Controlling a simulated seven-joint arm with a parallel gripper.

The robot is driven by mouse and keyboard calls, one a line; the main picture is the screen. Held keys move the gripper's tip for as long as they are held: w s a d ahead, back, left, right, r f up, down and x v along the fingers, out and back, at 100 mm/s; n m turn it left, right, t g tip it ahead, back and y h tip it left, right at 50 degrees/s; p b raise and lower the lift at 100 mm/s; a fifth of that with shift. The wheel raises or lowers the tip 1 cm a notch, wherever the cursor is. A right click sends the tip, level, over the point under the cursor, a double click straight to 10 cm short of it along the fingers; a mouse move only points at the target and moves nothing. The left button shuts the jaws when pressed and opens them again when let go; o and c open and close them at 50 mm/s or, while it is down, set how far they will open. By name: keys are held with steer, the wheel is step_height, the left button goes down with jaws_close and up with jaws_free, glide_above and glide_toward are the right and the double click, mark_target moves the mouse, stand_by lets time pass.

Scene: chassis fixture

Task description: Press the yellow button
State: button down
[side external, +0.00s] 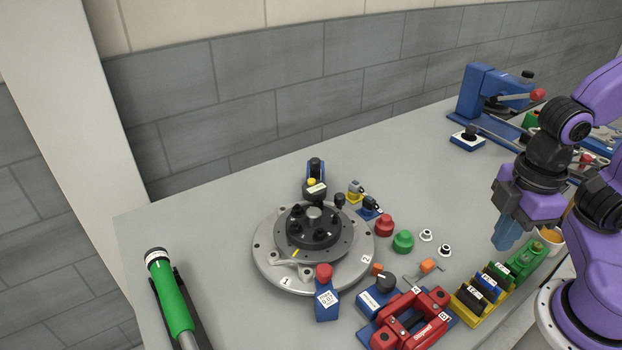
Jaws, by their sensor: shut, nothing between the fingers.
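A small yellow cap (311,182), which looks like the yellow button, sits on a dark block behind the round grey fixture (268,262). A blue and black part stands right behind it, and the cap's lower side is hard to make out. My gripper (505,245) is at the right, pointing down with its bluish fingers shut and empty. It is above the table's right part, well apart from the yellow cap and to its right.
Red (383,224) and green (403,240) knobs stand right of the fixture. A red clamp (412,318), a yellow rack (482,295) and a blue block with a red top (326,302) are in front. A green-handled tool (170,295) lies left. The table's back left is clear.

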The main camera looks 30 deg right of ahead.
steer(key=w+a+r+n+t, duration=0.2)
steer(key=w+a+n+t, duration=0.15)
steer(key=w, duration=0.65)
steer(key=w+a+r+n+t, duration=0.15)
steer(key=w+a+n, duration=0.25)
steer(key=w, duration=0.5)
step_height(320, 180, up, 4)
steer(key=n+t, duration=0.4)
steer(key=n, duration=0.4)
glide_above(311, 181)
steer(key=shift+s+d+f+y, duration=0.2)
steer(key=shift+s+d+y, duration=0.05)
steer(key=shift+s+y, duration=0.1)
steer(key=shift+f, duration=0.1)
steer(key=shift+f, duration=4.3)
steer(key=shift+f, duration=0.1)
steer(key=shift+f, duration=0.35)
